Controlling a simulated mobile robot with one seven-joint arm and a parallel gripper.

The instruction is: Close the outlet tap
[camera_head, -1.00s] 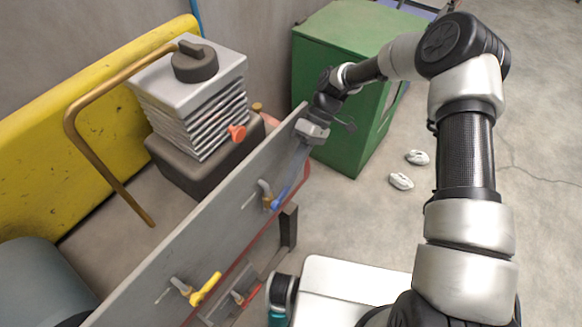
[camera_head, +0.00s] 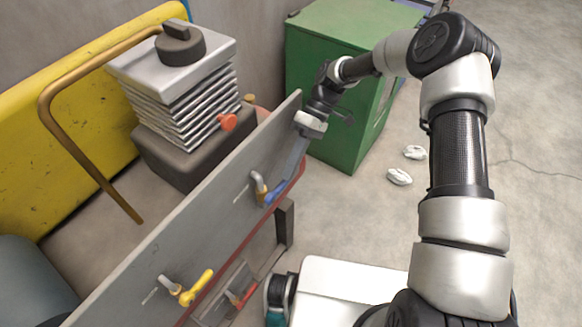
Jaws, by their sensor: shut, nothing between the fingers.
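A grey panel (camera_head: 200,215) carries taps with coloured handles. A blue-handled tap (camera_head: 274,194) is on its upper right part, and a yellow-handled tap (camera_head: 196,288) is lower left. A red-handled tap (camera_head: 240,298) is below the panel's red edge. Which one is the outlet tap cannot be told. My gripper (camera_head: 287,176) points down along the panel's right end, its fingers close to the blue handle. It is shut and empty; whether it touches the handle cannot be told.
Behind the panel are a ribbed grey stack (camera_head: 185,100) with a black knob, a bent brown pipe (camera_head: 85,70) and a yellow barrier (camera_head: 60,130). A green cabinet (camera_head: 330,60) stands behind my gripper. Two white crumpled items (camera_head: 400,177) lie on open floor at right.

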